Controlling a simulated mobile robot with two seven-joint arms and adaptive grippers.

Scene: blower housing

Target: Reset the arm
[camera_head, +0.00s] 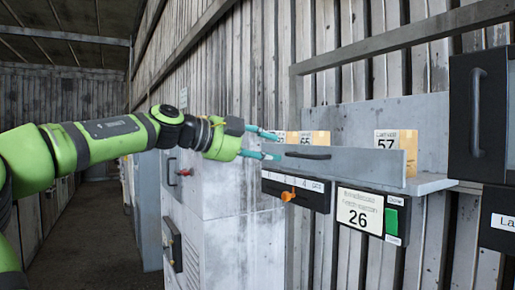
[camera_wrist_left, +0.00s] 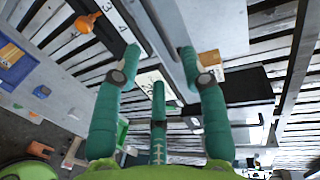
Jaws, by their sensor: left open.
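My left arm (camera_head: 98,140) is green with black joints and reaches in from the left in the head view. Its gripper (camera_head: 270,146) has teal fingers, spread open and empty. The fingertips are by the left end of a grey panel (camera_head: 370,162) with a black handle (camera_head: 308,155); I cannot tell whether they touch it. In the left wrist view the open fingers (camera_wrist_left: 158,62) are apart, with a grey surface behind them. My right gripper is not in view.
Below the panel is a black strip with an orange knob (camera_head: 288,195), also in the wrist view (camera_wrist_left: 85,21). Beside it are a sign reading 26 (camera_head: 359,211) and a green button (camera_head: 391,221). Yellowish boxes (camera_head: 408,142) stand behind. A grey cabinet (camera_head: 232,235) is below; an aisle (camera_head: 100,225) lies left.

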